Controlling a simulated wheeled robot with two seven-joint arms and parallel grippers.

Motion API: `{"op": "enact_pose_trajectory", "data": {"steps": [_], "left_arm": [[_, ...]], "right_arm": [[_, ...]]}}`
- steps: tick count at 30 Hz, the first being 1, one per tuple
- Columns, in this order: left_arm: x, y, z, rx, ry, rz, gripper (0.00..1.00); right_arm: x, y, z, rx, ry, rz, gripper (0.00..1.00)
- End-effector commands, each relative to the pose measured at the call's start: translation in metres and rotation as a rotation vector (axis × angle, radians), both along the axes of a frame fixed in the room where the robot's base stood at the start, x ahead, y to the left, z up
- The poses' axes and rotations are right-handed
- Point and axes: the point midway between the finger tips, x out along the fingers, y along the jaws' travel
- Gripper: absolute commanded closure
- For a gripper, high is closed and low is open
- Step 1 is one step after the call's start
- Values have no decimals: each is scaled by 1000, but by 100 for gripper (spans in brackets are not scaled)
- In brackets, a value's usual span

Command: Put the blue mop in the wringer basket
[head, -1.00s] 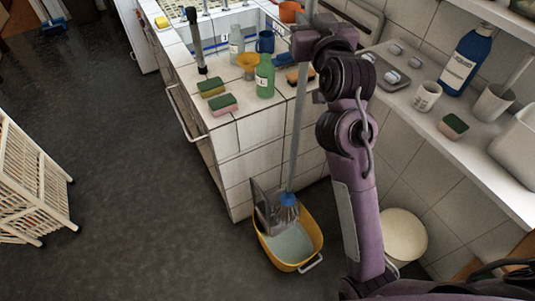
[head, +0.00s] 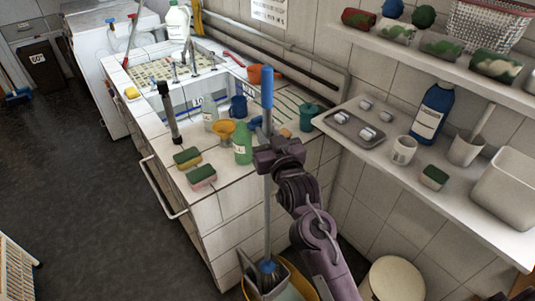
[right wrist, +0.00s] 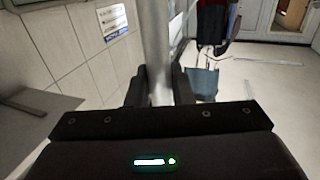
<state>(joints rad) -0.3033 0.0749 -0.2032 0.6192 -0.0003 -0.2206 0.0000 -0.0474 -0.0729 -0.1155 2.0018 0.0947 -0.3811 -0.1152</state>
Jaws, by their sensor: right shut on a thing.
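The blue mop (head: 267,203) stands nearly upright, with a blue grip on top, a grey shaft and a blue head (head: 267,266) at the bottom. My right gripper (head: 266,157) is shut on its shaft below the blue grip. The right wrist view also shows the shaft (right wrist: 156,45) between the dark fingers (right wrist: 160,88). The grey wringer basket (head: 250,272) sits at the left side of the yellow bucket (head: 303,280), partly cut off below. The mop head overlaps the basket in the picture; I cannot tell whether it is inside or above it. My left gripper is out of view.
The tiled sink counter (head: 225,190) stands left of the mop, with sponges, a green bottle (head: 242,146) and a yellow funnel (head: 224,131). A shelf (head: 450,205) with a mug and blue bottle runs along the right wall. A round cream stool (head: 393,279) is below. Floor at left is open.

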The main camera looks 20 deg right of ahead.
Motion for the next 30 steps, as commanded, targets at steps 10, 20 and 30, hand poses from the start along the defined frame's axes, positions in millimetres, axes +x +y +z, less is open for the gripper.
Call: {"op": "enact_pose_trajectory", "data": {"steps": [10,20,30], "left_arm": [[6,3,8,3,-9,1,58],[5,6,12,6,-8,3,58],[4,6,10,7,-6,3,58]], "right_arm": [[0,-1,-34,-1,-5,-1,100],[0,0,-66,0,-8,0,100],[0,0,-70,-1,-2,-1,74]]}}
